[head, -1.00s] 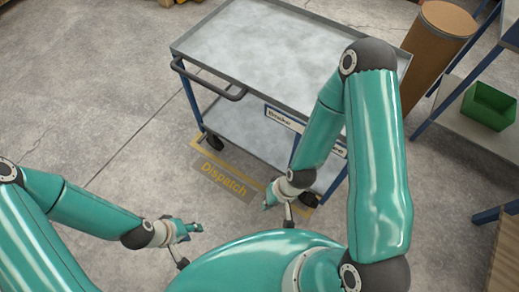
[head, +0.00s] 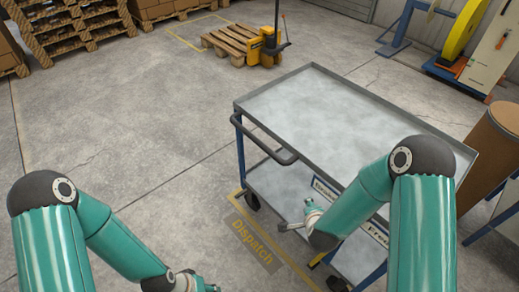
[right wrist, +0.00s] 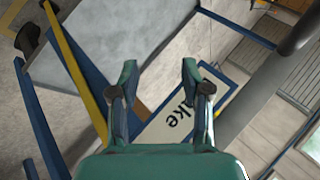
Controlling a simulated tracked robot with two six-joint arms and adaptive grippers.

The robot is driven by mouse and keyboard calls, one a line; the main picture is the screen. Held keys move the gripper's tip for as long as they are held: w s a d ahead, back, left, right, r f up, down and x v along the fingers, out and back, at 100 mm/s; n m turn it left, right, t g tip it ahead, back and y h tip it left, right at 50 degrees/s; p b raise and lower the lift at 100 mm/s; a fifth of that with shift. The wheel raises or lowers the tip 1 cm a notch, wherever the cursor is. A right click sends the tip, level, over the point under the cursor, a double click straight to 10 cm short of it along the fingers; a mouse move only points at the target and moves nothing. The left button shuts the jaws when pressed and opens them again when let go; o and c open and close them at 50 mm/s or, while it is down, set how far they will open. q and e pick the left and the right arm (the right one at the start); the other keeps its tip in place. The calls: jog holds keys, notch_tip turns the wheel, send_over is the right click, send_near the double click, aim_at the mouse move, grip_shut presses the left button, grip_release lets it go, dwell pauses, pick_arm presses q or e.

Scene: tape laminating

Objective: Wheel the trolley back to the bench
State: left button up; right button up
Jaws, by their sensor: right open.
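The trolley (head: 350,108) stands upright right of centre in the head view, with a bare grey top, a lower shelf, blue legs and a dark push handle (head: 268,146) at its left end. A lettered plate, partly hidden by my right arm, runs along its near side; the letters "ke" show on the plate (right wrist: 180,120) in the right wrist view. My right gripper (right wrist: 159,68) is open and empty in front of that plate, apart from the handle. My left gripper (head: 205,285) is cut off at the bottom edge, away from the trolley; its jaws are unclear.
A floor marking reads "Dispatch" (head: 252,241) beside a yellow line at the trolley's foot. A brown drum (head: 490,150) stands close at the right. A pallet truck with a wooden pallet (head: 228,40) is behind. The floor to the left is clear.

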jog(key=w+a+r+m+t+h+b, duration=0.25)
jog(key=w+m+b, duration=0.2)
jog(key=w, duration=0.25)
jog(key=t+y+b, duration=0.2)
jog(key=t+b, duration=0.3)
jog(key=b, duration=0.6)
send_near(258, 142)
pick_arm(q)
notch_tip(258, 142, down, 17)
jog(key=shift+p, duration=0.4)
pick_arm(e)
jog(key=shift+h, duration=0.25)
jog(key=x, duration=0.7)
jog(key=f+x, duration=0.1)
jog(key=x, duration=0.3)
jog(key=shift+w+a, duration=0.2)
jog(key=shift+a, duration=0.05)
pick_arm(q)
jog(key=shift+r, duration=0.1)
pick_arm(e)
grip_shut()
